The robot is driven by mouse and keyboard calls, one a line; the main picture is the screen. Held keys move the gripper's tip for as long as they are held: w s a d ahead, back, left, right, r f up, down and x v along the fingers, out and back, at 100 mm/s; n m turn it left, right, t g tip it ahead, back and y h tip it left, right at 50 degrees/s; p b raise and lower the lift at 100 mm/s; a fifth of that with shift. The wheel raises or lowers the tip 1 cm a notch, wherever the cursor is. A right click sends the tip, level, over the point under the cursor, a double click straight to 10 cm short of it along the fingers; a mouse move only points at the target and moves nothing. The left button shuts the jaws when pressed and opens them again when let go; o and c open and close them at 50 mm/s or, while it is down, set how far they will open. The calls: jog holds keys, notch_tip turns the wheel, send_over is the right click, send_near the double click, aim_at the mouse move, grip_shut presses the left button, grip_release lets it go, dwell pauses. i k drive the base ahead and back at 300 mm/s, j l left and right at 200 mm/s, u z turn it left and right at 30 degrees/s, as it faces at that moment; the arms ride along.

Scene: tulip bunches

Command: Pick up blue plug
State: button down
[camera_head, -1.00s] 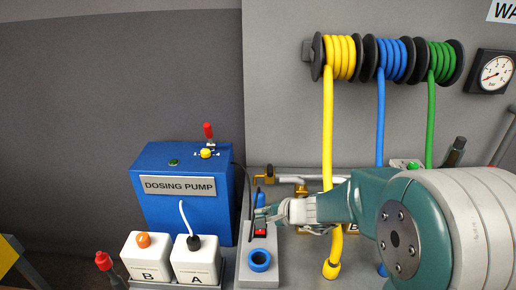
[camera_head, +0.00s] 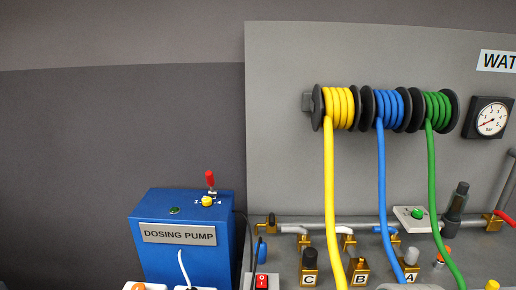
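A small blue piece (camera_head: 262,251), which looks like the blue plug, is at the lower middle, just above the red switch (camera_head: 262,282). It is small, and I cannot tell whether it sits in a socket. A dark cable (camera_head: 247,240) runs down beside the blue dosing pump (camera_head: 185,258), left of the plug. My gripper is out of view, so its distance from the plug does not show.
Yellow (camera_head: 329,180), blue (camera_head: 382,170) and green (camera_head: 431,180) hoses hang from reels on the grey panel. Brass valves marked C (camera_head: 309,279), B (camera_head: 360,279) and A (camera_head: 410,275) stand below. A gauge (camera_head: 487,117) is at right.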

aim_at(263, 249)
jog(key=j+z, duration=0.15)
jog(key=j, duration=0.35)
jog(key=i+j+z, duration=0.15)
jog(key=j, duration=0.4)
jog(key=i+j+z, duration=0.15)
jog(key=j, duration=0.2)
